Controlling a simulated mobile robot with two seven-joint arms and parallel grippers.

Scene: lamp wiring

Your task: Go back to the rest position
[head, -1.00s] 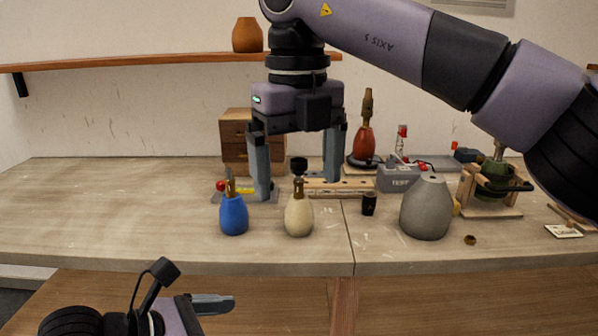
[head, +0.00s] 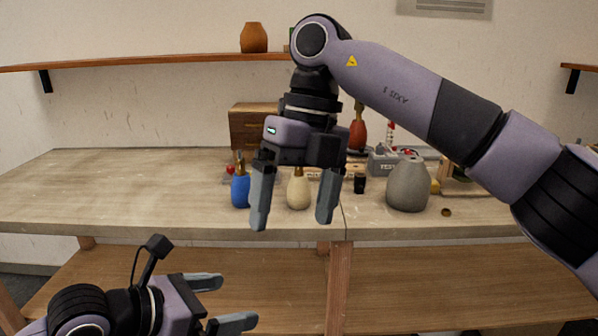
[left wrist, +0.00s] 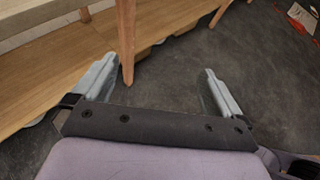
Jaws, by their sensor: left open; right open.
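My right gripper (head: 293,208) is open and empty in the head view. It hangs fingers down in front of the bench, and its fingers flank the cream lamp base (head: 299,192) in the picture without holding it. My left gripper (head: 228,302) is open and empty at the lower left, low in front of the bench. In the left wrist view its two fingers (left wrist: 160,88) are spread, with only floor and a bench leg between them.
On the bench (head: 90,195) stand a blue lamp base (head: 240,190), a grey lamp base (head: 408,187), a black socket (head: 360,183), a grey tester box (head: 385,163) and a wooden drawer box (head: 250,128). A lower shelf (head: 430,285) is clear. A wall shelf (head: 150,62) holds an orange vase (head: 253,38).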

